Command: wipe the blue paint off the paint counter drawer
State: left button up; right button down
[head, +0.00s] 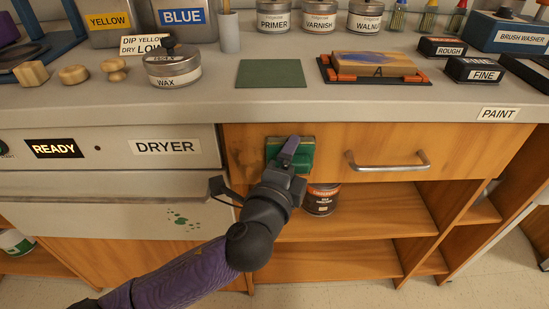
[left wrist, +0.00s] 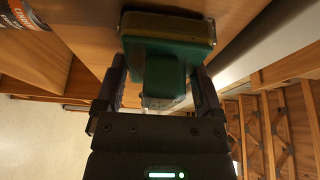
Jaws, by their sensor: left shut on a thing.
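The drawer (head: 460,145) is the wooden front under the counter, with a metal handle (head: 390,166). My left gripper (head: 286,160) is in front of the drawer's left part, shut on a green block-shaped wiper (head: 305,158). The wiper is up at the drawer face; I cannot tell for sure that it touches. In the left wrist view the wiper (left wrist: 165,62) sits between the two fingers, its brownish pad toward the wood. A dull, darker smudge (head: 246,152) shows on the drawer left of the wiper. No clear blue shows there; the wiper and gripper hide part of the face.
A dark can (head: 320,200) stands on the shelf below.

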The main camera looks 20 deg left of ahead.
pick_arm(q)
jog(key=shift+w+d, duration=0.25)
jog(key=shift+d, duration=0.45)
jog(key=shift+r, duration=0.1)
jog(key=shift+a+p, duration=0.4)
jog(key=shift+p, duration=0.05)
jog(key=shift+s+a+p, duration=0.2)
jog(key=shift+a, duration=0.35)
jog(key=shift+s+a+p, duration=0.15)
jog(key=shift+s+a, duration=0.05)
jog(key=shift+a, duration=0.3)
jog(key=shift+s+a+p, duration=0.15)
jog(key=shift+s+a, duration=0.1)
jog(key=shift+a, duration=0.45)
jog(key=shift+s+a+p, duration=0.1)
jog(key=shift+s+a, duration=0.1)
jog(key=shift+a, duration=0.55)
jog(key=shift+s+a+p, duration=0.15)
jog(key=shift+s+a, duration=0.1)
jog(key=shift+a, duration=0.45)
jog(key=p, duration=0.1)
send_near(264, 149)
jog(key=shift+w+d, duration=0.15)
jog(key=shift+d, duration=0.4)
jog(key=shift+w+d, duration=0.15)
jog(key=shift+d, duration=0.4)
